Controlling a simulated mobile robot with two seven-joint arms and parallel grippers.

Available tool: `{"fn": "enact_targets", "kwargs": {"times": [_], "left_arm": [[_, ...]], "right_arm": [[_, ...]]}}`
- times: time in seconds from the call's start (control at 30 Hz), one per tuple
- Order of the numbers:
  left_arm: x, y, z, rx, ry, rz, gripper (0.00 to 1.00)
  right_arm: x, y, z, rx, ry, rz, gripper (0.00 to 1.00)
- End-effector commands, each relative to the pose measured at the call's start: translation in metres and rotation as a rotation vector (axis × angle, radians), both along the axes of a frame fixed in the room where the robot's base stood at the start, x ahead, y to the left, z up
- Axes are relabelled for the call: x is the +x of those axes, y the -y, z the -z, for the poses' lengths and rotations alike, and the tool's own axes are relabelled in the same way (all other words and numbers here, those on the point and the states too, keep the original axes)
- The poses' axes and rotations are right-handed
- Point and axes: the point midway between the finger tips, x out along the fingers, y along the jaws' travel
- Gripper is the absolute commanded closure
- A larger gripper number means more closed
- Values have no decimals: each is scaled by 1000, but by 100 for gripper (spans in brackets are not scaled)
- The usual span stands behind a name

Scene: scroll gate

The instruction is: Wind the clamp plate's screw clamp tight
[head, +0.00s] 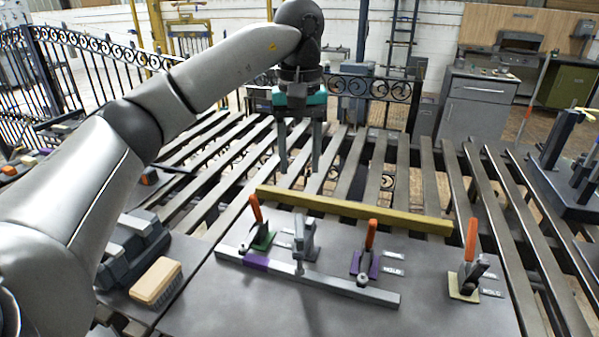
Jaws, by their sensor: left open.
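The clamp plate (230,310) is a flat grey plate at the bottom centre, on the slatted bench. A grey upright clamp without an orange handle (304,238) stands on it behind a flat metal bar (330,283); it looks like the screw clamp, but its screw is too small to make out. Orange-handled clamps stand to its left (260,225), to its right (368,252) and at the plate's right end (468,265). My left gripper (300,170) points down beyond the plate, its two fingers apart and empty. My right gripper is out of view.
A yellow bar (350,211) lies along the plate's far edge. A wooden brush (156,281) and a dark grey block (135,245) lie at the left. A dark fixture (565,165) stands at the far right. Open gaps run between the bench slats (425,190).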

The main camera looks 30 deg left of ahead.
Motion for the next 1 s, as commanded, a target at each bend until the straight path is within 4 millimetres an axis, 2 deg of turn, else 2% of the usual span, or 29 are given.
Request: {"fn": "enact_targets", "kwargs": {"times": [0.37,0.47,0.67,1.0], "left_arm": [[0,0,-2,0,0,-8,48],[0,0,-3,0,0,-71,48],[1,1,-6,-1,-3,-414,48],[3,2,-8,-2,-3,-1149,48]], "right_arm": [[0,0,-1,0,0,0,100],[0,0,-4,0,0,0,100],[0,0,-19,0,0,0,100],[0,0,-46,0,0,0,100]]}}
